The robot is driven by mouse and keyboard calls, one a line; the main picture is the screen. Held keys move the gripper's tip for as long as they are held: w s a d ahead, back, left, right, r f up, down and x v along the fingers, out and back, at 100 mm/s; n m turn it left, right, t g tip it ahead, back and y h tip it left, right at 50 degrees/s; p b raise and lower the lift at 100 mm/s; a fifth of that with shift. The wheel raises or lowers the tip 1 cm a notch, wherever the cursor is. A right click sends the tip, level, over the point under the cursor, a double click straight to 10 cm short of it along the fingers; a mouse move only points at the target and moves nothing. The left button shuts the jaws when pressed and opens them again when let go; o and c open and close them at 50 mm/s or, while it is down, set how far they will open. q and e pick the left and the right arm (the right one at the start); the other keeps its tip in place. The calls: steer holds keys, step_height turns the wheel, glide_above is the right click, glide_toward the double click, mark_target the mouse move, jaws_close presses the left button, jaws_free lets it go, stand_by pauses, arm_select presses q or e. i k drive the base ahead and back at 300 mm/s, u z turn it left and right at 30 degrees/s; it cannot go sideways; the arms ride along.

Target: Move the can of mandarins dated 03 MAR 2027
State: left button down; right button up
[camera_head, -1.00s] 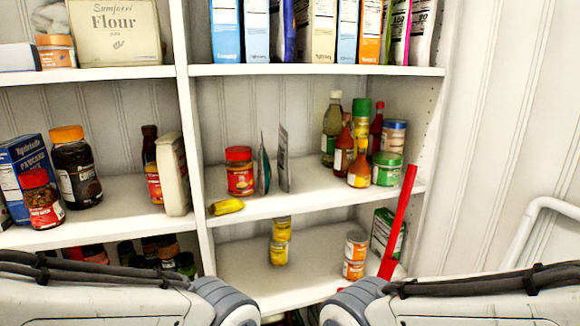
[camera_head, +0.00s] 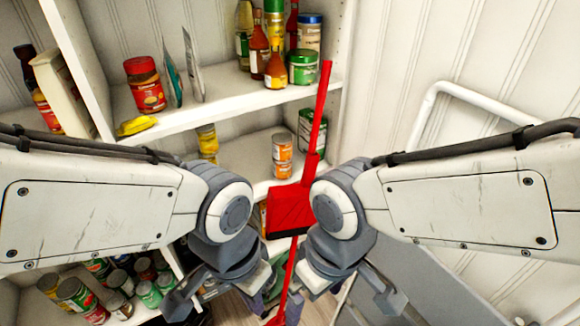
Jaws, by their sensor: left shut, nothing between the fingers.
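Two small orange-and-white cans stand stacked on the shelf below the jars, an upper can (camera_head: 283,147) and a lower can (camera_head: 283,170). They look like the mandarin cans, but no date can be read. My left gripper (camera_head: 252,308) is at the bottom middle, below and in front of the stack, shut and empty, partly cut off by the frame.
A red dustpan (camera_head: 290,212) with a tall handle stands close in front of the orange cans, between my arms. Many cans (camera_head: 75,292) fill a lower left shelf. A white rail (camera_head: 440,95) is at right.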

mark_target(282, 172)
steer(key=z, duration=2.65)
steer(key=k, duration=0.35)
steer(key=u, duration=1.9)
